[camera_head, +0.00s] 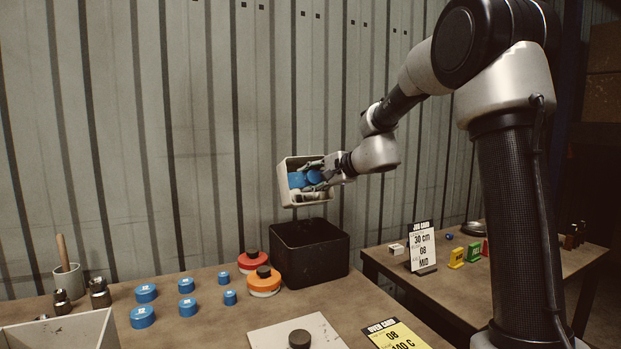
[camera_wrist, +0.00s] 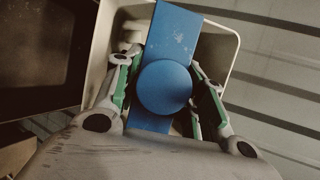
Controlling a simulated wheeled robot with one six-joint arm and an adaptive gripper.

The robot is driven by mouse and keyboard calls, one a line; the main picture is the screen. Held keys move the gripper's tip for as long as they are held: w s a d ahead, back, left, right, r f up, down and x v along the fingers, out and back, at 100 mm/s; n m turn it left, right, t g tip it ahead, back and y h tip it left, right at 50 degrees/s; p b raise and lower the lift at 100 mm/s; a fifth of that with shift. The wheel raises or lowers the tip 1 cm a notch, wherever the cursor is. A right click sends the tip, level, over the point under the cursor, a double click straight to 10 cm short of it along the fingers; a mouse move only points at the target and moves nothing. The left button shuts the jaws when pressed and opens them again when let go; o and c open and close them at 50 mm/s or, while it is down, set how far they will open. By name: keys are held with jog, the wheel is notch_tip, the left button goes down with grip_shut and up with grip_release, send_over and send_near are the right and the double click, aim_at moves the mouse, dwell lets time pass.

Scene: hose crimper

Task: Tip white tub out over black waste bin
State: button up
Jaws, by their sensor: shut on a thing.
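The white tub (camera_head: 284,182) is in the air above the black waste bin (camera_head: 312,262), tilted on its side with its open mouth facing my arm. A blue bar with a round blue knob (camera_wrist: 164,87) spans the tub's mouth. My gripper (camera_head: 319,177) reaches in from the right, its fingers on both sides of the blue bar, and is shut on the tub by it. In the wrist view, the tub's pale wall (camera_wrist: 228,45) shows behind the fingers and the bin (camera_wrist: 38,55) is dark at the left. Any contents of the tub are hidden.
Orange and red round pieces (camera_head: 264,281) stand close left of the bin, with several blue round pieces (camera_head: 187,307) further left. A pale plate (camera_head: 297,335) lies in front. A corrugated wall (camera_head: 200,130) rises behind. A second table (camera_head: 490,285) stands at right.

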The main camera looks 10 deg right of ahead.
jog(key=t+y, duration=0.1)
jog(key=t, duration=0.1)
jog(key=f+n+t+y, duration=0.1)
jog(key=t, duration=0.1)
jog(key=shift+d+f+n, duration=0.1)
jog(key=shift+f+n, duration=0.1)
jog(key=shift+n, duration=0.1)
jog(key=shift+n+t+y, duration=0.4)
jog(key=shift+t+y, duration=0.1)
jog(key=shift+t, duration=0.2)
dwell(2.3)
